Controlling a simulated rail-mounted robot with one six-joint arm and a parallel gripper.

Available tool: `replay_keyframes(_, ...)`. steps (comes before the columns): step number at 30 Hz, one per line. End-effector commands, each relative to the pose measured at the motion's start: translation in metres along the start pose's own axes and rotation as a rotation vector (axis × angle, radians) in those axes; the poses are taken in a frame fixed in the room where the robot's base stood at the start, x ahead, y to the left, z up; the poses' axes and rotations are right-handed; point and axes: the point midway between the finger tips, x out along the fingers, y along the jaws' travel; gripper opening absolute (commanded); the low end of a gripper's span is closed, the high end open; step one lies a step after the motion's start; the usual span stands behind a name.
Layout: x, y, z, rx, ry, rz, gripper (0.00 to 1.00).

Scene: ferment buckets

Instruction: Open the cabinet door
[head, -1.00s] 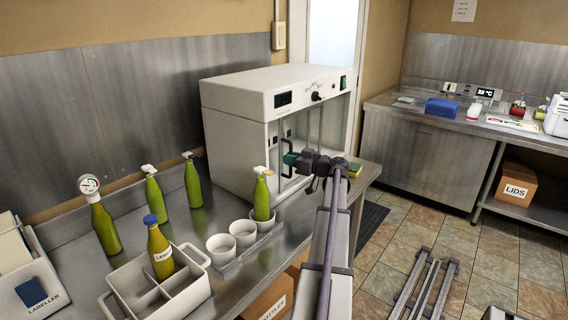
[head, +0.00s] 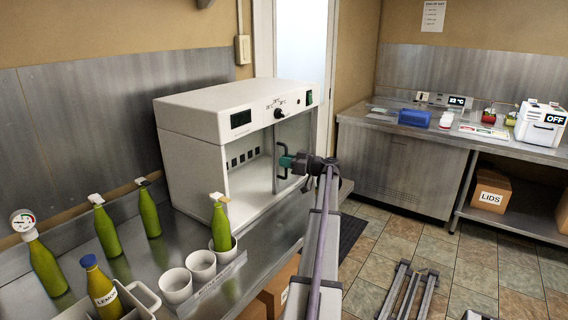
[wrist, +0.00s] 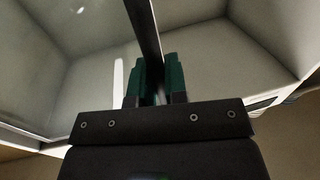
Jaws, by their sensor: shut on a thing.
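The white cabinet (head: 190,135) stands on the steel counter in the head view. Its door (head: 276,165) has a grey upright edge bar and stands partly open, its handle side away from the left front edge of the cabinet. The interior, with dark sockets on its back wall, shows left of that bar. My gripper (head: 289,161) is at the dark door handle (head: 284,174). In the wrist view my gripper (wrist: 157,85) has its teal fingers shut on the dark bar of the handle. The fingertips' far sides are hidden.
Several green bottles (head: 149,213) and white cups (head: 175,286) stand on the counter (head: 245,265) left of my arm.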

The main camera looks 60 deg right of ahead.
Motion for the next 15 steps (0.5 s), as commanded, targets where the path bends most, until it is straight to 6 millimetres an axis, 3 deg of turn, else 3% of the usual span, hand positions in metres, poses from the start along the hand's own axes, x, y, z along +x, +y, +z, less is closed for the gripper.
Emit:
replay_keyframes(3, -0.0002, -0.0004, 0.0003, 0.0, -0.002, 0.0, 0.0)
replay_keyframes(4, -0.0002, -0.0004, 0.0003, 0.0, -0.002, 0.0, 0.14)
replay_keyframes(11, -0.0001, -0.0005, 0.0002, 0.0, -0.001, 0.0, 0.36)
replay_keyframes(15, 0.0, -0.0005, 0.0001, 0.0, -0.001, 0.0, 0.37)
